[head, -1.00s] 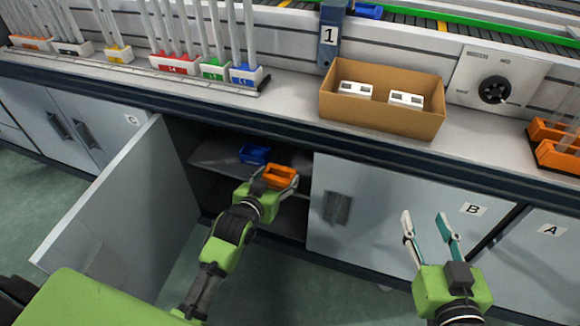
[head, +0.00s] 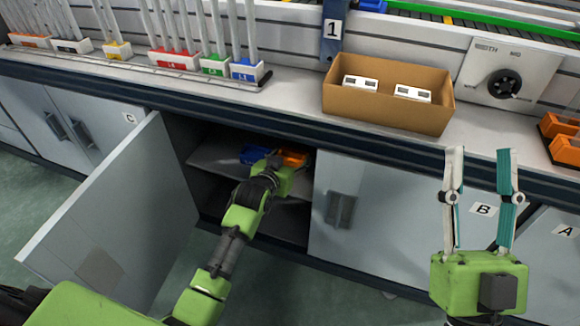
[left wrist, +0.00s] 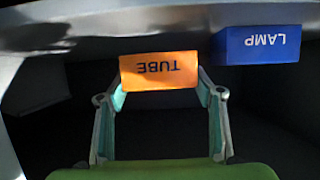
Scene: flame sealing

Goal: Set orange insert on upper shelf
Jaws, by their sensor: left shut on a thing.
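The orange insert (head: 293,157) is inside the open cabinet at the upper shelf (head: 215,160). In the left wrist view the orange insert (left wrist: 159,72) reads TUBE upside down. My left gripper (left wrist: 160,90) is shut on it, one finger at each side. In the head view my forearm and gripper hide part of it. I cannot tell whether it touches the shelf. A blue insert (head: 255,154) stands left of it on the shelf; in the left wrist view this blue insert (left wrist: 262,46) reads LAMP. My right gripper (head: 480,155) is open and empty, in front of the counter.
The cabinet door (head: 100,215) is swung open at left. The closed door B (head: 345,200) borders the opening at right. A cardboard box (head: 388,108) with two white items and colored tube racks (head: 175,60) stand on the counter. The lower cabinet space looks dark.

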